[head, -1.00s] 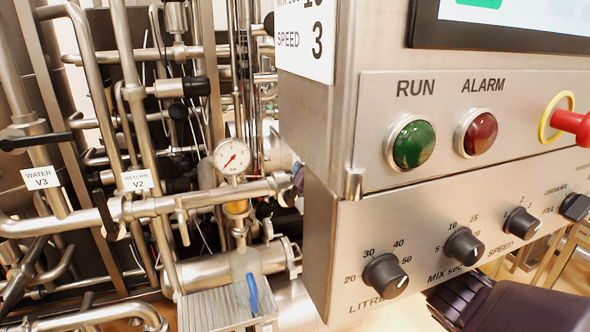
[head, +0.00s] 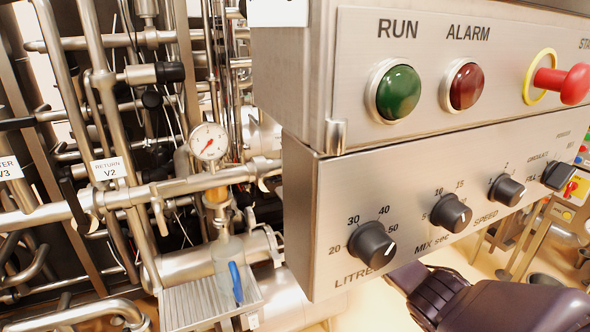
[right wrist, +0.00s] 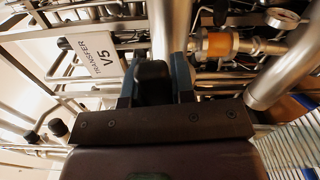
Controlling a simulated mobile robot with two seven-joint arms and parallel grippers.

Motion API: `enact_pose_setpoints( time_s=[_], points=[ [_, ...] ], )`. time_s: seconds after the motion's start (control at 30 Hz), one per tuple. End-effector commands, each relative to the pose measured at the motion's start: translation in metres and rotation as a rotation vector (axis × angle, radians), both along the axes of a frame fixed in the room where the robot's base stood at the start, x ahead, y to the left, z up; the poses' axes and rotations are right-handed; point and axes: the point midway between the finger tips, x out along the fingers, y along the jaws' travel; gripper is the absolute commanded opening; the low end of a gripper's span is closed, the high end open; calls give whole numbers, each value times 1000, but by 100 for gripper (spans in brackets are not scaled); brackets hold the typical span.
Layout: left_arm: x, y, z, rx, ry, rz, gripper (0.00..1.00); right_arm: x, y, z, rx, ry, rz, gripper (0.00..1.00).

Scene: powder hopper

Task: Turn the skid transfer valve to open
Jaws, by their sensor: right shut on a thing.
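In the right wrist view, a white label reading TRANSFER V5 (right wrist: 95,62) sits left of a steel pipe. My right gripper (right wrist: 157,76) is shut on the black valve handle (right wrist: 153,82) beside that label, with a blue-grey finger on each side of it. The handle's far end and the valve body are mostly hidden. My left gripper is in neither current view.
The control panel (head: 330,225) with knobs, a green RUN lamp (head: 398,92) and a red stop button (head: 563,83) stands close on the right. Dense piping, a RETURN V2 label (head: 109,168), a gauge (head: 208,141) and a ribbed tray (head: 190,306) fill the left.

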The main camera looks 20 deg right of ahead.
Motion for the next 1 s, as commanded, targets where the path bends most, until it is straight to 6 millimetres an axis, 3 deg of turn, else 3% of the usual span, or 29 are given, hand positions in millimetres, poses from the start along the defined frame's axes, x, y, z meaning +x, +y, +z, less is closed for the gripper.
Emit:
enact_pose_setpoints(
  time_s=[0.4, 1.0],
  points=[
    [-5, 0, -14, 0, 15, 2, 49, 0, -1, -23, 219, 11, -1, 0],
    [-2, 0, -14, -1, 10, -1, 49, -2, 2, -36, 261, 27, -2, 0]
  ],
)
